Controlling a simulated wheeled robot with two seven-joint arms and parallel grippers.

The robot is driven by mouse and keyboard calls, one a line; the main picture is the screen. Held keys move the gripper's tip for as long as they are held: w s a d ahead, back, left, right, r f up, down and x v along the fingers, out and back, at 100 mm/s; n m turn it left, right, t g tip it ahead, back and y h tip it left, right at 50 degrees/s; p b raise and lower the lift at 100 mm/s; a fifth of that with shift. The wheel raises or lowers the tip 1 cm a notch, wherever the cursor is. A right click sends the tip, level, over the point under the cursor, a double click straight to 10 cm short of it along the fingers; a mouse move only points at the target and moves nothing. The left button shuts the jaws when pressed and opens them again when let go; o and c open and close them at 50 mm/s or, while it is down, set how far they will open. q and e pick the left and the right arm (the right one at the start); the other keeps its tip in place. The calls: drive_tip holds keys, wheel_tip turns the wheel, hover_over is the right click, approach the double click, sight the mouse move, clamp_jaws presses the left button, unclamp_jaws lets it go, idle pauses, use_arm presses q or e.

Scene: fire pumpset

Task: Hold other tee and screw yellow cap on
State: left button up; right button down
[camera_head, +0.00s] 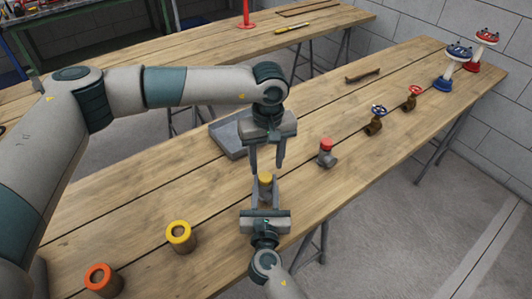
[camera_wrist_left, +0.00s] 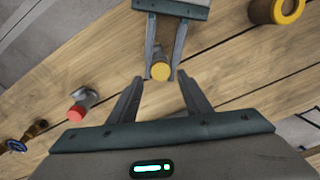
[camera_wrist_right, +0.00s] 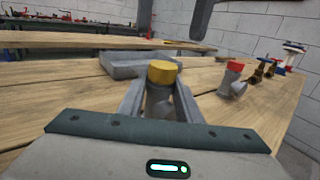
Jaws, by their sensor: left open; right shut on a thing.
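A grey tee with a yellow cap (camera_head: 265,178) on its top stands at the middle of the table. My right gripper (camera_head: 264,190) is shut on the tee's body from the near side; the right wrist view shows the tee (camera_wrist_right: 160,100) between its fingers. The yellow cap (camera_wrist_right: 162,72) sits on top of it. My left gripper (camera_head: 267,165) is open and empty, pointing down above and behind the yellow cap. In the left wrist view the cap (camera_wrist_left: 160,71) lies beyond the left fingertips, apart from them. A second tee with a red cap (camera_head: 326,152) stands to the right.
A grey tray (camera_head: 230,139) lies behind the left gripper. A yellow-rimmed cylinder (camera_head: 180,236) and an orange-rimmed one (camera_head: 102,279) stand at the near left. Valves with a blue wheel (camera_head: 375,122) and red wheel (camera_head: 412,98) stand further right.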

use_arm(q)
drive_tip(key=n, duration=0.4)
drive_tip(key=shift+r+n, duration=0.15)
drive_tip(key=shift+n, duration=0.25)
drive_tip(key=n, duration=0.5)
drive_tip(key=shift+r+n, duration=0.2)
drive_tip(key=shift+n, duration=0.2)
drive_tip(key=n, duration=0.4)
drive_tip(key=shift+d+r+n, duration=0.1)
drive_tip(key=shift+r+n, duration=0.05)
drive_tip(key=shift+n, duration=0.15)
drive_tip(key=n, duration=0.4)
drive_tip(key=shift+r, duration=0.15)
drive_tip(key=n, duration=0.6)
drive_tip(key=shift+r, duration=0.2)
drive_tip(key=n, duration=0.5)
drive_tip(key=shift+r, duration=0.15)
drive_tip(key=n, duration=0.4)
drive_tip(key=shift+r, duration=0.15)
drive_tip(key=n, duration=0.5)
drive_tip(key=shift+r+n, duration=0.15)
drive_tip(key=shift+n, duration=0.15)
